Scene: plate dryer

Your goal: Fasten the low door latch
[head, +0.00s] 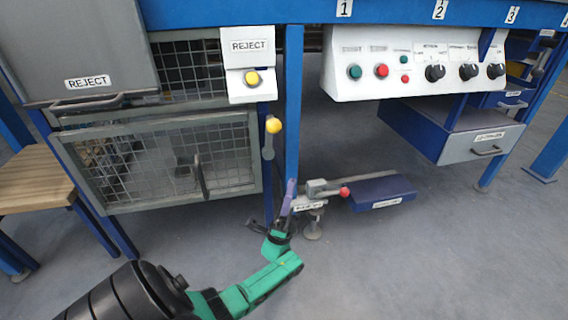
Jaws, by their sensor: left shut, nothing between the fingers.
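The low door (225,194) is a grey-framed wire-mesh panel at lower left in the head view, with a dark upright handle (198,176). A lever with a yellow ball knob (273,125) stands at its right edge beside the blue post; it looks like the latch. I cannot tell whether it is engaged. My left gripper (280,216) is below the lever, near the foot of the blue post, apart from the yellow knob. It is shut and empty. Its arm partly hides the floor there. My right gripper is out of view.
A red-knobbed lever (345,192) and a dark blue pedal (383,191) are just right of my left gripper. A REJECT button box (249,65) hangs above the yellow knob. A white control panel (415,62) and a drawer (480,142) are at right. Floor in front is clear.

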